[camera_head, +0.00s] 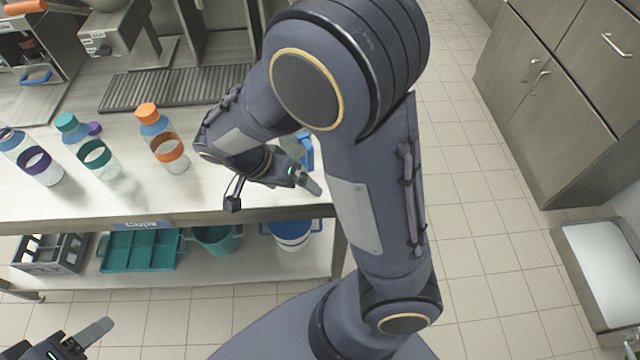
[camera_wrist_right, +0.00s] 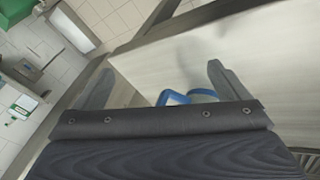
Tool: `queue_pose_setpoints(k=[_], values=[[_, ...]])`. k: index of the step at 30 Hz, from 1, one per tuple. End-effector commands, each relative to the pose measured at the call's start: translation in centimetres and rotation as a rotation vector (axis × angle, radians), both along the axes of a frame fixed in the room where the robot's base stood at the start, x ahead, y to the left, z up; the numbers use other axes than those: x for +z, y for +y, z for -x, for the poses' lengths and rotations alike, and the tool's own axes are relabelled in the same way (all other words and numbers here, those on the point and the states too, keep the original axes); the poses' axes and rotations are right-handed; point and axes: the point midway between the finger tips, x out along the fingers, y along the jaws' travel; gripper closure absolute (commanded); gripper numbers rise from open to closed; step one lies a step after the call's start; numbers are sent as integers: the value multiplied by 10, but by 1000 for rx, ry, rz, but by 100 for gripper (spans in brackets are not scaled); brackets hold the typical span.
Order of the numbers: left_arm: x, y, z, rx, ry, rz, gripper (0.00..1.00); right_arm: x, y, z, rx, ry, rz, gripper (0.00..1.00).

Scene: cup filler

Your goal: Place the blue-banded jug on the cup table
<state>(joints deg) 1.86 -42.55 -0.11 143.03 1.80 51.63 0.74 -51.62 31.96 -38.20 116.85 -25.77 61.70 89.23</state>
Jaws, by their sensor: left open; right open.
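The blue-banded jug (camera_head: 306,147) stands on the cup table (camera_head: 225,198), near its right end. My right arm hides most of it, and only some blue and clear parts show. In the right wrist view, blue parts of the jug (camera_wrist_right: 174,97) show between my two spread fingers, just beyond the palm. My right gripper (camera_head: 305,180) is open beside the jug, low over the table. Its fingers also show in the right wrist view (camera_wrist_right: 160,82), and I see no grip on the jug. My left gripper (camera_head: 85,334) is open at the lower left, away from the table.
Bottles with purple (camera_head: 36,160), teal (camera_head: 95,153) and orange (camera_head: 169,147) bands stand on the table's left. The shelf below holds a grey crate (camera_head: 48,254), a teal tray (camera_head: 140,250) and buckets (camera_head: 215,239). A floor aisle and cabinets (camera_head: 560,90) lie right.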

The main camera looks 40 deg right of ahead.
Motion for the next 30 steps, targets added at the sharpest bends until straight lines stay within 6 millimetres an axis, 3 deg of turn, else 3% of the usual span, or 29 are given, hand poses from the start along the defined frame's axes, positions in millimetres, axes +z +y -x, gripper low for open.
queue_pose_setpoints(k=[1, 6, 11, 15, 19, 30], values=[[0, 0, 0, 0, 0, 0, 42, 3, -3, 13, 27, 34, -145, 5], [0, 0, 0, 0, 0, 0, 42, 26, -2, 46, 231, 15, -531, 5], [0, 0, 0, 0, 0, 0, 42, 60, -4, 73, 473, -173, -733, 5], [0, 0, 0, 0, 0, 0, 42, 84, -8, 93, 686, -367, -738, 5], [0, 0, 0, 0, 0, 0, 42, 97, -10, 106, 830, -484, -663, 5], [0, 0, 0, 0, 0, 0, 42, 103, -10, 113, 934, -544, -582, 5]])
